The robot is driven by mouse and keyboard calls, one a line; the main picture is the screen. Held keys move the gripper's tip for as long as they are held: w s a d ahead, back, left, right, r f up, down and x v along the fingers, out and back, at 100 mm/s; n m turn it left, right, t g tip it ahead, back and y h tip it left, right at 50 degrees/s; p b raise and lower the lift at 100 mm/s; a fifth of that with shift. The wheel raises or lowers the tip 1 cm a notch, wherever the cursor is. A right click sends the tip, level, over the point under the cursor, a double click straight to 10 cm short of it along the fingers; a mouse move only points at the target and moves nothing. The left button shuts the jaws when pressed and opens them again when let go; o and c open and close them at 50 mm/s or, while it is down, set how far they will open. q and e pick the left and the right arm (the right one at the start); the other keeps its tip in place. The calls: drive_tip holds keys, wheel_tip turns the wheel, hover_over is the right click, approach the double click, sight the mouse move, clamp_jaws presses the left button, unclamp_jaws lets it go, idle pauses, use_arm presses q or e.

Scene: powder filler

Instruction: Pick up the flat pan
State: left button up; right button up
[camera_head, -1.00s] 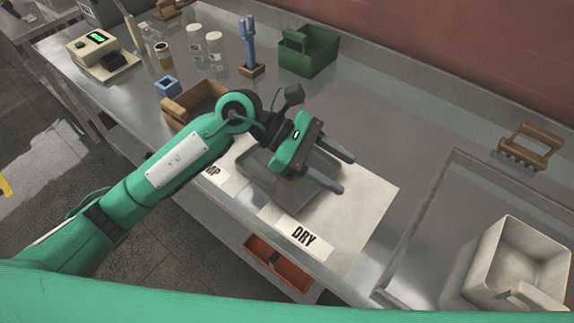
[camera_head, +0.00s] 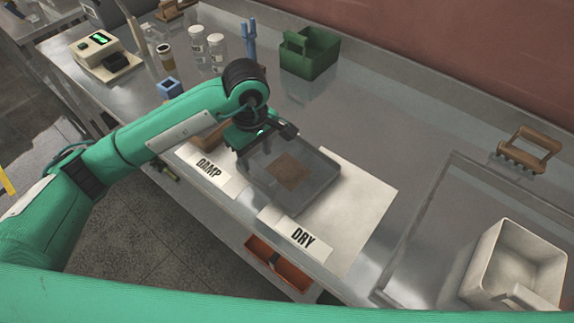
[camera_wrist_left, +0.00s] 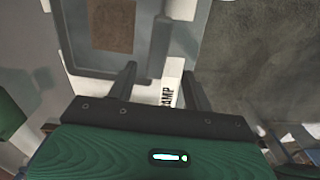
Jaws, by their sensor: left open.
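The flat pan is a shallow grey tray (camera_head: 322,180) with a square brown patch (camera_head: 288,172) on its floor. It rests on the white board, between the DAMP and DRY labels. My left gripper (camera_head: 242,152) points down at the pan's left end, near the DAMP label; its fingertips are mostly hidden in the head view. In the left wrist view the jaws (camera_wrist_left: 160,88) are open, with one finger near the pan's edge (camera_wrist_left: 90,62) and the other outside it. Contact cannot be told. My right gripper is not in view.
The DAMP label (camera_head: 209,169) and DRY label (camera_head: 303,237) lie along the board's front. A wooden box (camera_head: 205,135) is partly behind my left arm. A green bin (camera_head: 310,58) stands at the back, a white scoop-like container (camera_head: 515,262) at right. The board's right side is clear.

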sight(261, 171)
use_arm(q)
wheel_tip(261, 171, down, 4)
drive_tip(key=shift+f+p, duration=0.2)
drive_tip(key=shift+p, duration=0.3)
drive_tip(key=shift+s+d+f+p, duration=0.1)
drive_tip(key=shift+d+f+p, duration=0.05)
drive_tip(key=shift+f+p, duration=0.25)
drive_tip(key=f, duration=0.1)
drive_tip(key=f+p, duration=0.2)
drive_tip(key=shift+d+f, duration=0.25)
drive_tip(key=shift+f, duration=0.55)
clamp_jaws()
